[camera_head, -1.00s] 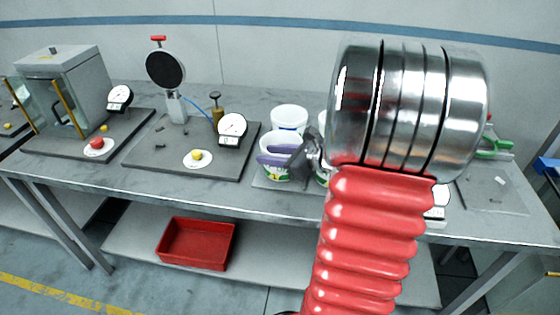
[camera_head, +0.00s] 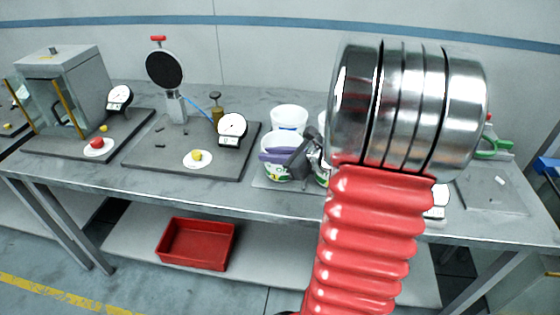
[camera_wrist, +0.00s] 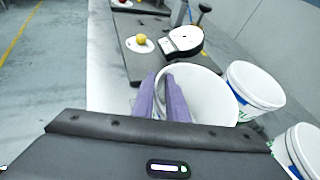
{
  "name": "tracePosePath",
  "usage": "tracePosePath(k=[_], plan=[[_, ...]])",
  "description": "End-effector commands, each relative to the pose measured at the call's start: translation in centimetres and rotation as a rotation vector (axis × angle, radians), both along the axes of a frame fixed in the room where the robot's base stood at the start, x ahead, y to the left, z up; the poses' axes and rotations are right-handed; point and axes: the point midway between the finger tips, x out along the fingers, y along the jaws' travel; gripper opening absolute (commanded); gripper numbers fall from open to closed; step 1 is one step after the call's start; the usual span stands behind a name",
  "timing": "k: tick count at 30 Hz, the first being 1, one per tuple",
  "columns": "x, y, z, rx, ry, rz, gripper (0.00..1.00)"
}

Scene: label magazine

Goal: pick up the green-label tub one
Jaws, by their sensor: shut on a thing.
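A white tub with a green label (camera_head: 272,173) stands on the table, left of my arm in the head view. In the wrist view this tub (camera_wrist: 211,97) is open and seems empty. My gripper (camera_head: 273,157) has purple fingers, which also show in the wrist view (camera_wrist: 161,80). They are shut on the tub's near wall at the rim, one finger outside and one inside. The tub appears upright; whether its base touches the mat is hard to tell.
A white tub (camera_head: 289,118) stands close behind, and it shows in the wrist view with a blue label (camera_wrist: 255,87). Another tub (camera_wrist: 301,150) stands nearby, mostly hidden in the head view. A dial gauge (camera_head: 232,128) sits on a dark board (camera_head: 160,165) to the left.

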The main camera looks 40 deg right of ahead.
Motion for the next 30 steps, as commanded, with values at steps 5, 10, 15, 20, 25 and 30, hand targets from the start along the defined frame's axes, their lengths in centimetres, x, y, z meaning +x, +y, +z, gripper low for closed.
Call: tracePosePath(k=[5, 10, 15, 20, 25, 30], plan=[[0.0, 0.0, 0.0, 0.001, 0.001, 0.0, 0.0], [0.0, 0.1, -0.1, 0.001, 0.001, 0.0, 0.0], [0.0, 0.1, 0.0, 0.001, 0.002, 0.001, 0.0], [0.0, 0.1, 0.7, -0.001, 0.0, 0.002, 0.0], [0.0, 0.1, 2.7, -0.003, -0.002, 0.002, 0.0], [0.0, 0.1, 5.6, -0.005, -0.002, 0.002, 0.0]])
